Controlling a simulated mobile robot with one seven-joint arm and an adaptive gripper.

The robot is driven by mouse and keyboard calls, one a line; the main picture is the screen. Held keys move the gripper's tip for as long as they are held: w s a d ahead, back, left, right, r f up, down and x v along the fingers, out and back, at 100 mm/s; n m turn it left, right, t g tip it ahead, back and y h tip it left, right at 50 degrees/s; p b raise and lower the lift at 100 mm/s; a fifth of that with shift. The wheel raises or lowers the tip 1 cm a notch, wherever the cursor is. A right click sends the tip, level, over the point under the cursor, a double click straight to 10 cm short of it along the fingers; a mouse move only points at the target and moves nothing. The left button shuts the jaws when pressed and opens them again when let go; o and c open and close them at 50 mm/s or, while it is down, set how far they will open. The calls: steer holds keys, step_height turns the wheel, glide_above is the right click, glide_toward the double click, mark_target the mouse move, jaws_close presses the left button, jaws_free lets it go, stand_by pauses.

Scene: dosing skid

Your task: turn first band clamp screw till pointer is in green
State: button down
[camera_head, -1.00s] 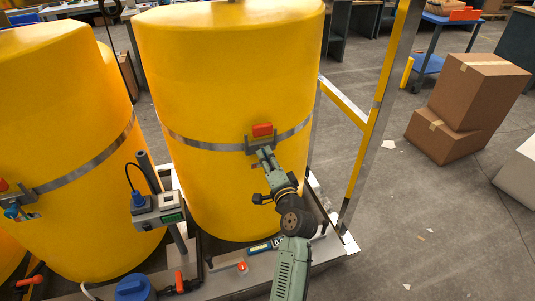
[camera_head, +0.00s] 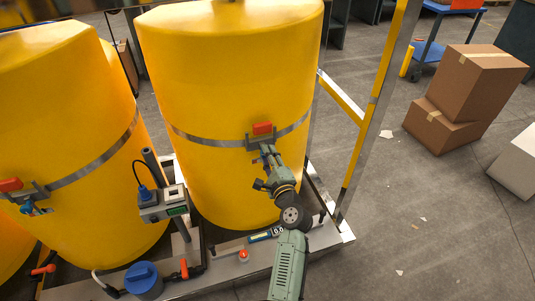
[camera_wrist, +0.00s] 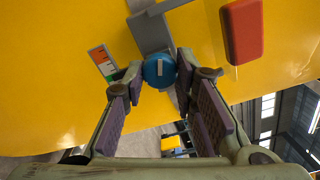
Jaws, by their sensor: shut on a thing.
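The band clamp (camera_head: 262,138) sits on the front of the right yellow tank (camera_head: 230,80), on a grey steel band, with a red-orange block (camera_head: 262,128) above it. In the wrist view its screw has a round blue head (camera_wrist: 160,71) with a pale mark across it. My gripper (camera_wrist: 160,84) is shut on the blue head, one finger on each side. In the head view my gripper (camera_head: 267,152) reaches up to the clamp and hides most of the screw. A small scale card (camera_wrist: 103,62) with red, white and green parts is left of the screw; I cannot make out the pointer's position.
Another yellow tank (camera_head: 70,110) with a similar clamp (camera_head: 22,192) stands at left. A grey box (camera_head: 163,205) on a post, a blue-capped part (camera_head: 143,278) and a yellow frame post (camera_head: 372,110) stand nearby. Cardboard boxes (camera_head: 470,90) stand on open floor at right.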

steer(key=shift+r, duration=0.1)
stand_by(0.4)
steer(key=c, duration=1.3)
jaws_free()
steer(key=v, duration=0.7)
steer(key=shift+s+d, duration=0.1)
steer(key=shift+s, duration=0.15)
